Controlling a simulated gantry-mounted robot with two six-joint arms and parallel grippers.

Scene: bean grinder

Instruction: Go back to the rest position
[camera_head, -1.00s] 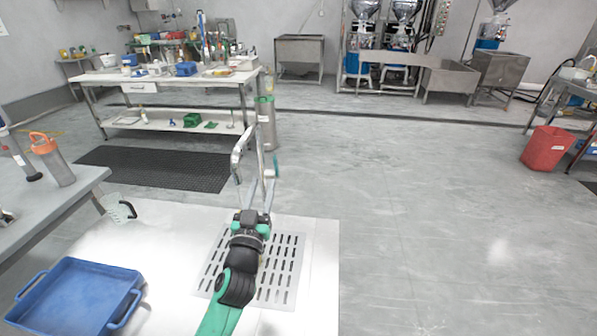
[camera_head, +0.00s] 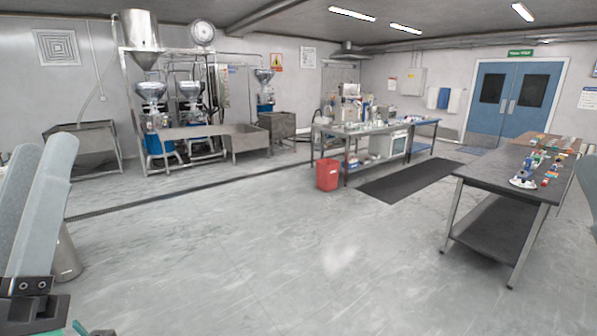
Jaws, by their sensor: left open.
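My left gripper (camera_head: 38,160) is large and close at the left edge of the head view. Its two long grey fingers point up and slightly right, with their outer side partly cut off by the frame. It is open and I see nothing held between the fingers. A sliver of a smooth grey piece (camera_head: 588,178) shows at the right edge. It may be part of my right gripper, but too little shows to tell its state.
Steel machines with hoppers (camera_head: 188,95) and sinks (camera_head: 82,142) stand along the back left. A red bin (camera_head: 327,175) stands beside a steel bench (camera_head: 375,128). A dark table (camera_head: 500,170) with small items is at the right. The middle floor (camera_head: 270,250) is clear.

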